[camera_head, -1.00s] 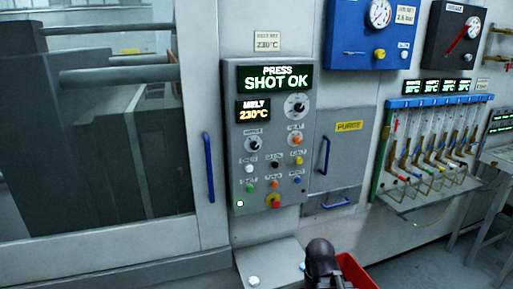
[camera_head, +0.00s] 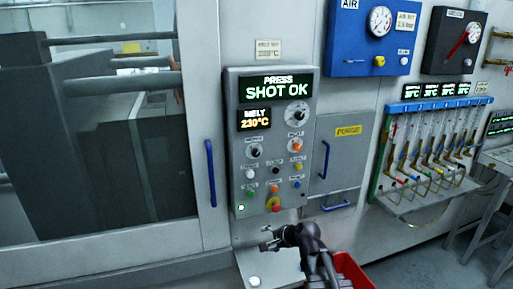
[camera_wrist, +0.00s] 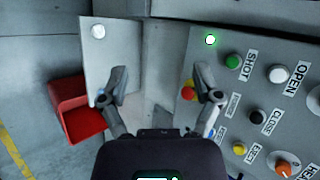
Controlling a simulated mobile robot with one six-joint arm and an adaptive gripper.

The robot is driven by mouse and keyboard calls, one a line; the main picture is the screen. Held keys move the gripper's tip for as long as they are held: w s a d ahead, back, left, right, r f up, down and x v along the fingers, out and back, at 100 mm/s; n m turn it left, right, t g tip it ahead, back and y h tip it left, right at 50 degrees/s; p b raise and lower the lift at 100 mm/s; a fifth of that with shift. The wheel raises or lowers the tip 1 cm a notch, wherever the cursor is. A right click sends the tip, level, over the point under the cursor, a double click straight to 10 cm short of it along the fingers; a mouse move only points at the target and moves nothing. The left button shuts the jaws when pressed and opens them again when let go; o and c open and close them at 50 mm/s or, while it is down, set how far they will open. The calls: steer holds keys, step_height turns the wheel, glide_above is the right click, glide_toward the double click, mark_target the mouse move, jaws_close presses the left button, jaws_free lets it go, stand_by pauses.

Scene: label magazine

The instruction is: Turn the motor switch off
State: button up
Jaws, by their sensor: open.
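The press control panel (camera_head: 233,135) carries several knobs and buttons. A black rotary knob (camera_head: 254,152) sits at its middle left and an orange knob (camera_head: 296,146) at its middle right; their labels are too small to read here, so I cannot tell which is the motor switch. In the wrist view the orange knob (camera_wrist: 285,168) is at the lower right, beside a partly cut-off HEAT label. A dark knob (camera_wrist: 315,100) is cut by the right edge. My gripper (camera_head: 268,239) is open and empty below the panel, apart from it. Its fingers are spread in the wrist view (camera_wrist: 165,86).
The display (camera_head: 275,88) reads SHOT OK. A red and yellow button (camera_head: 274,204) sits at the panel's bottom. A lit lamp (camera_head: 241,208) is at its lower left. A red bin (camera_head: 352,272) stands below. A blue door handle (camera_head: 210,173) sticks out left of the panel.

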steer(key=w+a+r+m+t+y+p, duration=0.2)
steer(key=w+r+m+t+p, duration=0.4)
steer(key=r+m, duration=0.5)
steer(key=m+t+h, duration=0.3)
steer(key=m+t, duration=0.1)
steer(key=m, duration=0.8)
glide_toward(257, 154)
steer(key=v, duration=0.3)
steer(key=shift+s+a+r+p, duration=0.1)
steer(key=shift+r+p, duration=0.05)
steer(key=shift+p, duration=0.2)
steer(key=x, duration=1.3)
steer(key=shift+w+a, duration=0.1)
steer(key=shift+w, duration=0.3)
steer(key=shift+c, duration=0.2)
jaws_close()
